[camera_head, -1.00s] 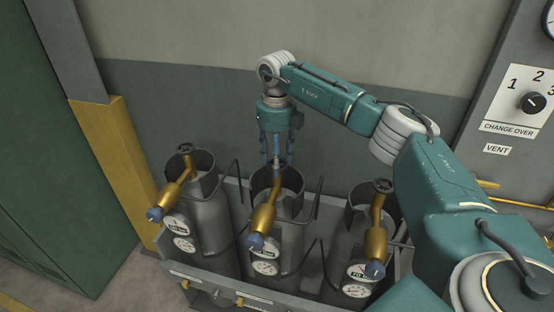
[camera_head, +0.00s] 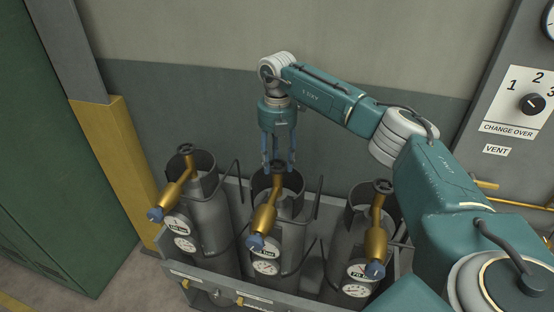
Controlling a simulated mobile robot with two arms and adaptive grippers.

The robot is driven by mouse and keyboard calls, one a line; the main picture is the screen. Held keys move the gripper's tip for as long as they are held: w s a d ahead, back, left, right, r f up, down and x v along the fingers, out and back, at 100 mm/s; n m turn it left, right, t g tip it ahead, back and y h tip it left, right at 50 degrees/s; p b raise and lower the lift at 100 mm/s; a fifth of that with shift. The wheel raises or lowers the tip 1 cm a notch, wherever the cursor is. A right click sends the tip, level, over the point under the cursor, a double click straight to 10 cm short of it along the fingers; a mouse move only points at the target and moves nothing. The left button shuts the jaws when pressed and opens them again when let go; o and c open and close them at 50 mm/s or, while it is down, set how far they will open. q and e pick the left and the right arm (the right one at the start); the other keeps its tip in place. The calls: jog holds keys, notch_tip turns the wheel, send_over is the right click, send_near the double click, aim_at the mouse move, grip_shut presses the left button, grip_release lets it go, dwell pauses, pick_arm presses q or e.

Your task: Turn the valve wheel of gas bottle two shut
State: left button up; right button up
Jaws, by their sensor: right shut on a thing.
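Three grey gas bottles stand in a row in a grey rack. The middle one, gas bottle two by its place in the row (camera_head: 291,239), has a brass valve body (camera_head: 264,218) with a blue knob and gauges below. Its dark valve wheel (camera_head: 278,168) sits on top inside the collar. My right gripper (camera_head: 278,165) points straight down from above, with its blue fingers shut on this wheel, one on each side. The fingertips partly hide the wheel. My left gripper is not in view.
The left bottle (camera_head: 209,223) and right bottle (camera_head: 343,244) have like valves. Thin dark hoops (camera_head: 318,200) rise between bottles. A change-over panel (camera_head: 512,95) is at right, a green cabinet (camera_head: 60,150) at left. My right arm spans the right side. The wall behind is clear.

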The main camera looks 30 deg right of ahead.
aim_at(279, 163)
jog(key=shift+w+d+r+m, duration=0.25)
jog(key=shift+r+m, duration=0.1)
jog(key=shift+m, duration=0.35)
jog(key=o, duration=1)
jog(key=shift+o, duration=0.6)
jog(key=shift+s+f, duration=0.1)
jog(key=shift+f, duration=0.15)
jog(key=shift+r, duration=0.35)
notch_tip(279, 163, up, 11)
jog(key=shift+r, duration=0.2)
jog(key=shift+d, duration=0.1)
